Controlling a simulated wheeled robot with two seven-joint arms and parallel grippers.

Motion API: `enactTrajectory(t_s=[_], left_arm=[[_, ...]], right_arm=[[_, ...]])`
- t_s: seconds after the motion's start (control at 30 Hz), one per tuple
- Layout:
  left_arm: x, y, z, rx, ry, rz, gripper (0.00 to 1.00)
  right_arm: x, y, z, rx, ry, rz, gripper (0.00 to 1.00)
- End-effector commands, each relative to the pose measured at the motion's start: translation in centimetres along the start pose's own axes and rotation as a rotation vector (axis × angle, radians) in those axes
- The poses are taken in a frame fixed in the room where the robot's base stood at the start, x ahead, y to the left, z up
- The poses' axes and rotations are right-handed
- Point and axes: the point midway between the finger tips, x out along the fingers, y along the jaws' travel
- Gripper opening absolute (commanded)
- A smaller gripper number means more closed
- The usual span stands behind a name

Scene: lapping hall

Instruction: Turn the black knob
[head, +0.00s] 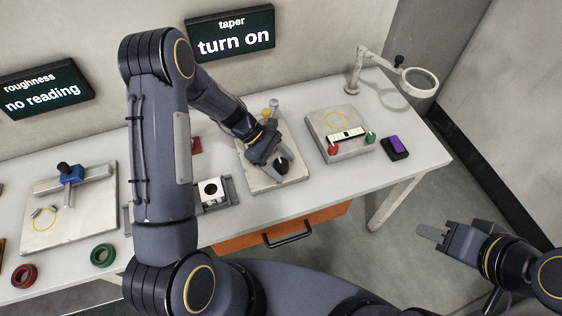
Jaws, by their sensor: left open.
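The black knob (281,166) is on a pale square plate (294,177) near the front of the table, with a small white mark on its top. My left gripper (272,160) reaches down over the plate from behind my arm. Its open fingers are right at the knob, partly hiding its far left side. I cannot tell whether they touch it. My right gripper (433,234) is off the table at the right, over the floor, far from the knob. Its fingertips overlap in view. A dark screen (230,32) above the table reads "taper turn on".
Right of the plate stands a pale block (318,121) with red and green knobs. A purple-topped black box (397,147) and a magnifier lamp (419,80) are further right. A holder (222,190) stands left. An orange drawer (238,243) is below the front edge.

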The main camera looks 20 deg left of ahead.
Motion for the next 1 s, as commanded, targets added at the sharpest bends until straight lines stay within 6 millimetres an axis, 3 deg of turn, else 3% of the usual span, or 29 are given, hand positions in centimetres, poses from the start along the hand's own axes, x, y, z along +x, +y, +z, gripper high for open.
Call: enactTrajectory(t_s=[0.07, 0.4, 0.77, 1.0], left_arm=[[-0.01, 0.0, 0.0, 0.0, 0.0, 0.0, 0.62], [-0.04, 0.01, -0.01, 0.0, 0.0, 0.0, 0.19], [0.0, 0.06, -0.07, 0.039, 0.001, -0.038, 0.18], [0.05, 0.15, -0.17, 0.15, 0.002, -0.146, 0.18]], right_arm=[[0.01, 0.0, 0.01, 0.0, 0.0, 0.0, 0.36], [0.01, 0.0, 0.01, 0.0, 0.0, 0.0, 0.36], [0.23, 0.11, 0.12, 0.0, 0.0, 0.0, 0.36], [0.79, 0.36, 0.4, 0.0, 0.0, 0.0, 0.36]])
